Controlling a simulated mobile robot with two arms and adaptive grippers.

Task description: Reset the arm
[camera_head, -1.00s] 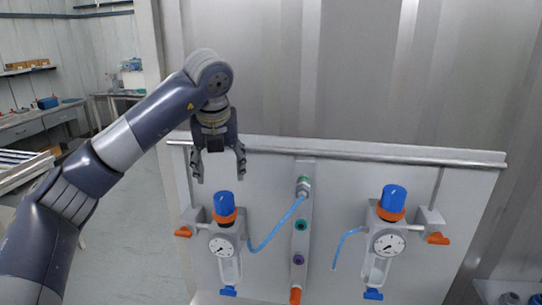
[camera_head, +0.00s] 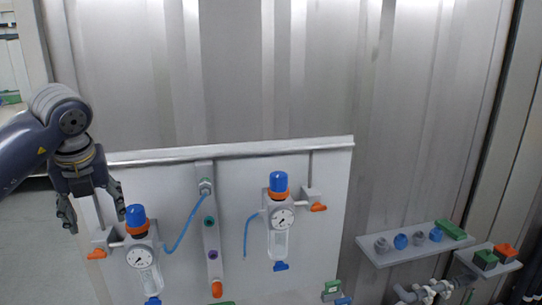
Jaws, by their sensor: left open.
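My left gripper (camera_head: 97,219) is at the left of the head view, pointing down with its fingers apart and nothing between them. It hangs just above and to the left of the left pressure regulator (camera_head: 139,252), which has a blue knob, an orange collar, a dial and a clear bowl. I cannot tell how near the fingers are to the panel. My left arm comes in from the left edge. My right gripper is not in view.
A white panel (camera_head: 180,180) with a top rail carries both regulators, the right one (camera_head: 281,220) included. A blue hose (camera_head: 186,225) runs to a grey strip with ports. A shelf (camera_head: 385,258) with small fittings and a green block is at right. The upper wall is bare.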

